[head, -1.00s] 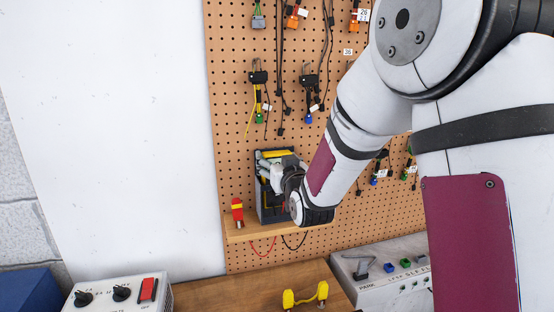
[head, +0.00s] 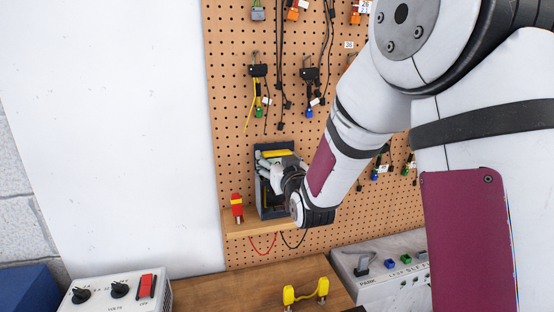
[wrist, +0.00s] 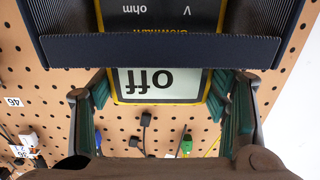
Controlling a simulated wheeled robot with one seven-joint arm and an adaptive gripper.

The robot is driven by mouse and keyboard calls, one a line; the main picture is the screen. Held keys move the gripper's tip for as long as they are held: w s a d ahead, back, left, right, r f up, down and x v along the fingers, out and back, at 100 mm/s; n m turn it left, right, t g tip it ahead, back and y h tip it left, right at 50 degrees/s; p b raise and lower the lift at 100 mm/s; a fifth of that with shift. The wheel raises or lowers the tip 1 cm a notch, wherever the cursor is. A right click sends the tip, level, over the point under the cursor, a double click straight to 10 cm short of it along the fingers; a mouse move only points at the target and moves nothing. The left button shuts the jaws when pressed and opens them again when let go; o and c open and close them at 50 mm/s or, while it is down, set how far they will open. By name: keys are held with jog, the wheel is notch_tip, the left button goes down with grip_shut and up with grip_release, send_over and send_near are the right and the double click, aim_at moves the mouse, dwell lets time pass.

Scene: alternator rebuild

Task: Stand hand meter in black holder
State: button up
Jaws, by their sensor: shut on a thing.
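The hand meter (wrist: 190,18) has a dark face with yellow edging and a pale display reading "off", upside down in the wrist view. Its yellow edge also shows in the head view (head: 278,153). My gripper (wrist: 163,104) is shut on the meter, with green-padded fingers on its two sides near the display. In the head view my gripper (head: 272,172) is at the holder's opening. The black holder (wrist: 150,50) crosses in front of the meter as a dark bar, and the meter sits within it. In the head view the holder (head: 262,205) stands on the shelf. The meter's lower end is hidden.
The wooden shelf (head: 250,229) is fixed to the pegboard (head: 225,100), where leads and clips hang. Red and black leads hang below the shelf. A yellow jumper (head: 305,294) is on the bench below.

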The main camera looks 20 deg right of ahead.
jog(key=o, duration=1.2)
jog(key=shift+o, duration=0.2)
jog(key=shift+s, duration=0.1)
jog(key=s, duration=0.7)
jog(key=shift+s, duration=0.15)
jog(key=shift+r, duration=0.1)
